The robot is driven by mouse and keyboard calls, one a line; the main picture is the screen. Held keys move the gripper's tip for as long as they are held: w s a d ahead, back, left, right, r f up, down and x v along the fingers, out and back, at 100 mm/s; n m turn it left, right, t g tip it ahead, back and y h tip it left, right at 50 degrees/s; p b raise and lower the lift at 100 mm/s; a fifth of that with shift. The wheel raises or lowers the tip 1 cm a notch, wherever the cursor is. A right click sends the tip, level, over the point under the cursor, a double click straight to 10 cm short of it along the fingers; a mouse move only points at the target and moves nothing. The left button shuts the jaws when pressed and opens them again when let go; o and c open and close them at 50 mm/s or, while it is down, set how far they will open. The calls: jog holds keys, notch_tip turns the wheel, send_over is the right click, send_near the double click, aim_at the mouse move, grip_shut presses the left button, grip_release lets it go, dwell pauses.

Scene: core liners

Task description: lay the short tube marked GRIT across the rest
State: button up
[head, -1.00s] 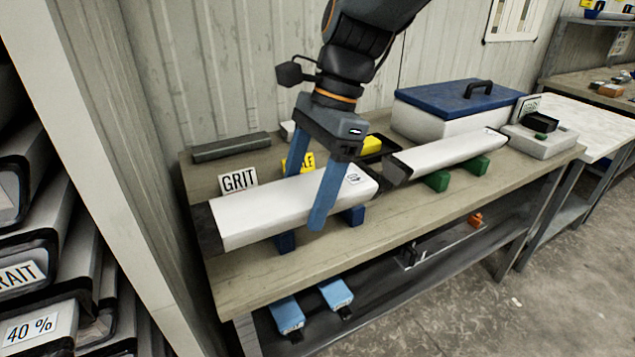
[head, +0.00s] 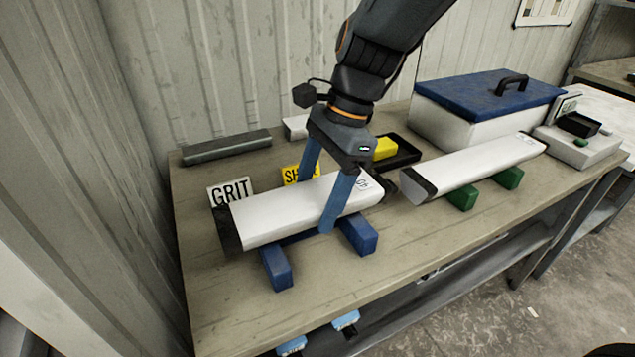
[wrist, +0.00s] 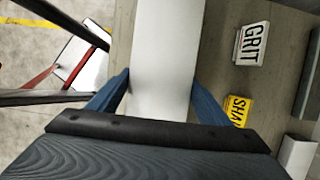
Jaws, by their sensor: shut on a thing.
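A white tube (head: 285,212) with dark end caps is in the head view, in front of a white card (head: 231,191) reading GRIT. My gripper (head: 328,200) is shut on the tube, its blue fingers on either side, right of the tube's middle. The tube lies crosswise over the rest's two blue blocks (head: 277,270) (head: 360,236); I cannot tell whether it touches them. In the wrist view the tube (wrist: 163,60) runs between the fingers. Any marking on the tube is too small to read.
Another white tube (head: 475,167) lies on green blocks (head: 462,196) to the right. A yellow card (head: 300,174), a black tray (head: 402,153) with a yellow block, a grey bar (head: 227,147) and a blue-lidded box (head: 487,97) stand behind. The front table strip is clear.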

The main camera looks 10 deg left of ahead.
jog(key=shift+f, duration=2.15)
jog(key=shift+f, duration=0.15)
jog(key=o, duration=2)
jog(key=shift+f, duration=0.1)
jog(key=v, duration=1.2)
jog(key=shift+r+b, duration=0.2)
jog(key=shift+b, duration=0.2)
jog(key=shift+d, duration=0.1)
